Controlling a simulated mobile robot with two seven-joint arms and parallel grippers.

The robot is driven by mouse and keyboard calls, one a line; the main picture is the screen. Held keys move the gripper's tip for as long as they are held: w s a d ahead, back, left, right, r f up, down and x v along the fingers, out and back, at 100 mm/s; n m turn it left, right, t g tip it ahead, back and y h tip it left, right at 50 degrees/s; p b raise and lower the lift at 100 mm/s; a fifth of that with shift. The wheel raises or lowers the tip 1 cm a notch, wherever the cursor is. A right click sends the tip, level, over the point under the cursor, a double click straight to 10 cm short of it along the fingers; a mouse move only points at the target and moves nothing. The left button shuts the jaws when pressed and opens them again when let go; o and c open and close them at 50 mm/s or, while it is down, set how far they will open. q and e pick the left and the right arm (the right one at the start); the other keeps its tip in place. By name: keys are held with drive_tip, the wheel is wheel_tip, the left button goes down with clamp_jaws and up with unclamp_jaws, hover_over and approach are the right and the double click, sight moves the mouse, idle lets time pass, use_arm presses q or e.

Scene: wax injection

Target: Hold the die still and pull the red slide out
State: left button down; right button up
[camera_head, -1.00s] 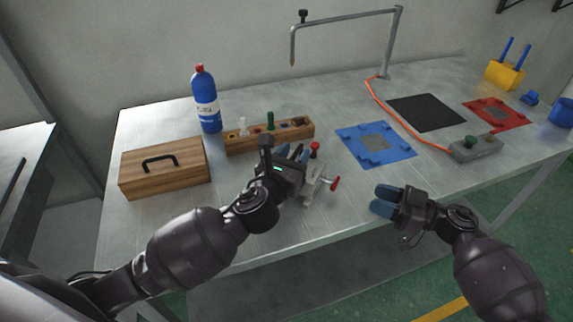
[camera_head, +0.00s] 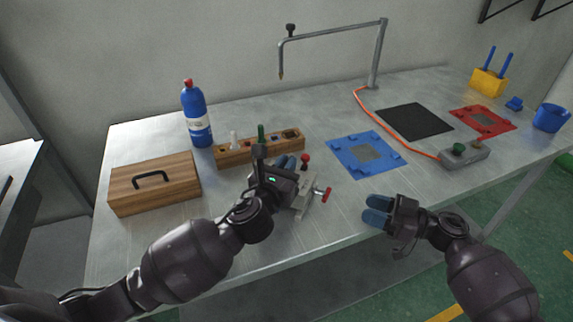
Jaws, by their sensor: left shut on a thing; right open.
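The die (camera_head: 304,200) is a small pale grey block on the table near its front edge. A red knob (camera_head: 305,159) stands at its top, and the red slide (camera_head: 324,194) sticks out from its right side. My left gripper (camera_head: 287,168) is shut on the die from the left, and its hand hides much of the block. My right gripper (camera_head: 377,211) is open and empty, with blue fingertips pointing left, to the right of the red slide and apart from it.
A wooden rack (camera_head: 232,156), a wooden box (camera_head: 124,199) and a blue bottle (camera_head: 198,124) stand at the left. A blue plate (camera_head: 341,147), a black mat (camera_head: 414,120), a red plate (camera_head: 466,115) and a grey switch box (camera_head: 477,157) lie rightward. Bare table (camera_head: 345,200) lies right of the die.

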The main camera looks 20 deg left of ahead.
drive_tip(key=shift+o, duration=1.2)
drive_tip(key=shift+r, duration=0.1)
drive_tip(key=o, duration=0.5)
drive_tip(key=r, duration=0.2)
drive_tip(key=shift+w+a+r+g, duration=0.35)
drive_tip(key=shift+w+r+g, duration=0.05)
drive_tip(key=shift+c, duration=0.2)
wheel_tip(320, 180, up, 5)
drive_tip(key=a+n+g, duration=0.2)
drive_tip(key=n, duration=0.1)
drive_tip(key=n+t+h, duration=0.1)
drive_tip(key=n+h, duration=1.3)
drive_tip(key=n, duration=2)
approach(328, 193)
drive_tip(key=shift+y, duration=0.3)
drive_tip(key=x, duration=0.8)
drive_tip(key=shift+s+d+f, duration=0.1)
drive_tip(key=shift+d+f, duration=0.05)
drive_tip(key=shift+f, duration=0.1)
